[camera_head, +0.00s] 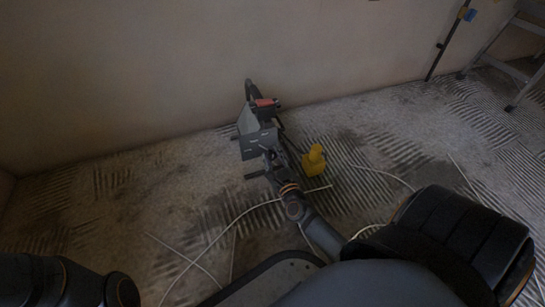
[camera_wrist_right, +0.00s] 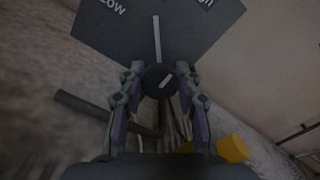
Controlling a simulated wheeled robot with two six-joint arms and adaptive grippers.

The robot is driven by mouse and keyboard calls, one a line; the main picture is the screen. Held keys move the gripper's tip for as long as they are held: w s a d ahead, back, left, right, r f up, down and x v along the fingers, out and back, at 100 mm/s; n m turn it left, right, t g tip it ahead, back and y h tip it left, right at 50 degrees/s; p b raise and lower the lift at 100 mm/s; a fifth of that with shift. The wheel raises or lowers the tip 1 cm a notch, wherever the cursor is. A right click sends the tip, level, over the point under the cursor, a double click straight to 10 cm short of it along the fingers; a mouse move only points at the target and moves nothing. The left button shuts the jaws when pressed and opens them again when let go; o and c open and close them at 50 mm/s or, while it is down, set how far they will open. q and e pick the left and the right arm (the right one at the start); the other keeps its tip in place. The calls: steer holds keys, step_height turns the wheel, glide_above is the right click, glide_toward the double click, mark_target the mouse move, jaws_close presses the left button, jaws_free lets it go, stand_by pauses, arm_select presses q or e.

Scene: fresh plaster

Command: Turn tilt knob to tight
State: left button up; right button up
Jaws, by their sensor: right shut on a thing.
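The plate carries a white line above the knob, the word "Low" and a second, cut-off word. My right gripper (camera_wrist_right: 159,77) is shut on the knob, one finger on each side. In the head view my right gripper (camera_head: 271,150) reaches the grey plate (camera_head: 256,146); the knob is hidden there. My left gripper is out of view.
A device with a red-orange part (camera_head: 266,102) stands by the plaster wall (camera_head: 150,70). A yellow object (camera_head: 314,161) stands right of my gripper. Pale cables (camera_head: 215,238) cross the ridged floor. A ladder (camera_head: 510,65) stands at the far right.

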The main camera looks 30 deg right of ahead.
stand_by(0.4)
steer(key=o, duration=1.2)
steer(key=v, duration=0.7)
steer(key=shift+s, duration=0.3)
